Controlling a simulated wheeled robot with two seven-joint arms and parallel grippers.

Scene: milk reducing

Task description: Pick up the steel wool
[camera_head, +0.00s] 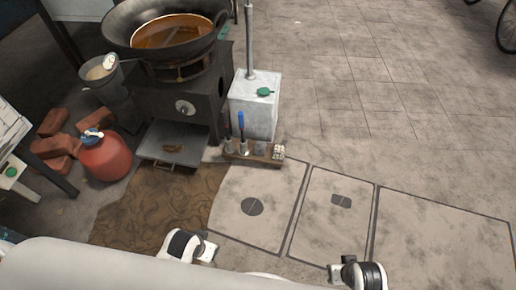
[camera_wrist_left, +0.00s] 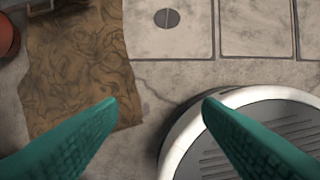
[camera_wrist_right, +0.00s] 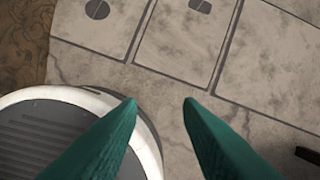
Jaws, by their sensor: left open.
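I cannot say for certain which item is the steel wool. A small pale, textured block (camera_head: 278,152) sits at the right end of a low wooden rack (camera_head: 240,155) on the ground and may be it. A small brown lump (camera_head: 173,147) lies in the tray below the stove. My left gripper (camera_wrist_left: 160,101) is open and empty above the ground near my base. My right gripper (camera_wrist_right: 160,100) is also open and empty. In the head view only parts of both wrists show at the bottom edge, well short of the rack.
A black stove (camera_head: 180,108) carries a wok (camera_head: 125,25) of orange liquid. A white box (camera_head: 254,105) with a pipe stands behind the rack. A red jug (camera_head: 105,158), bricks (camera_head: 55,122) and a bucket (camera_head: 100,80) are at left.

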